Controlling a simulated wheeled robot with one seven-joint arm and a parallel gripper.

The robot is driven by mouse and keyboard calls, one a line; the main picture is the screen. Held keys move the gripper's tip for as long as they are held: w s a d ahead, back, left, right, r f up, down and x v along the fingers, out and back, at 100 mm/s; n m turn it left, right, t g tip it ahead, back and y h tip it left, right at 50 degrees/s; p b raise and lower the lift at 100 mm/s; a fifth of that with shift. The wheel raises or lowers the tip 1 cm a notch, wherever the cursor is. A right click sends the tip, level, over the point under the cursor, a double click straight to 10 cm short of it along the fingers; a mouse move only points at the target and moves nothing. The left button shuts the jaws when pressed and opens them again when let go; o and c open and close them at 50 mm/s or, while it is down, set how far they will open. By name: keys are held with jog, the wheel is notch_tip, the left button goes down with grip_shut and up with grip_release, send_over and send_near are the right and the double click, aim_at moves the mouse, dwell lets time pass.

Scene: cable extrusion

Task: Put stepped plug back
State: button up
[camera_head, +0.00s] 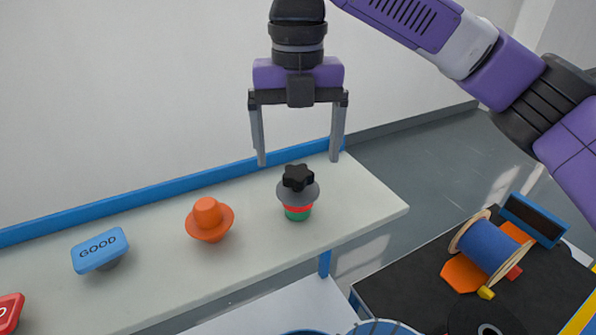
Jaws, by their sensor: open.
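A round stepped piece (297,207) stands on the pale shelf below my gripper. It has a black star-shaped knob on top, a wide grey disc, a red band and a green lower part. It looks like the stepped plug, though no label shows. My gripper (298,162) points down, open and empty. Its two grey fingers are spread wide, and in the picture their tips lie above and to either side of the knob. I see no contact between the fingers and the piece. An orange hat-shaped piece (209,220) stands to the left.
The pale shelf (361,207) has a blue back rail (160,193). A blue GOOD block (99,250) and a red block (8,310) are at left. A dark bench (402,278) at lower right holds a blue spool (488,247) and orange parts. Bare shelf separates the pieces.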

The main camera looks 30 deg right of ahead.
notch_tip(320, 180, up, 6)
dwell(0.4)
dwell(0.4)
